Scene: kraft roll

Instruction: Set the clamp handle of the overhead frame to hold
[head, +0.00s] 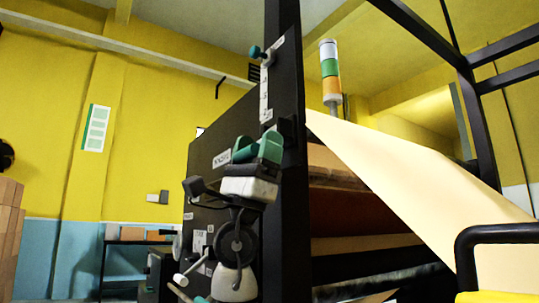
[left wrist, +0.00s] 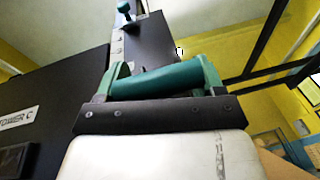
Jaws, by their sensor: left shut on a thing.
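My left gripper (head: 257,150), with a white body and dark band, is in front of the dark machine side panel. The left wrist view shows its green fingers (left wrist: 162,76) with a teal-green round bar (left wrist: 160,80) spanning between them. The gripper is shut on this bar; I cannot tell whether the bar belongs to the clamp handle. A teal-knobbed lever (head: 256,52) stands higher, at the panel's top edge above a strip of white labels; its knob also shows in the left wrist view (left wrist: 124,8). The gripper is apart from that knob. My right gripper is not in view.
A dark upright post (head: 285,200) stands just right of my left gripper. A cream paper web (head: 420,170) slopes down to the right. A signal light (head: 330,72) is behind the post. Brown boxes (head: 10,235) are at the far left.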

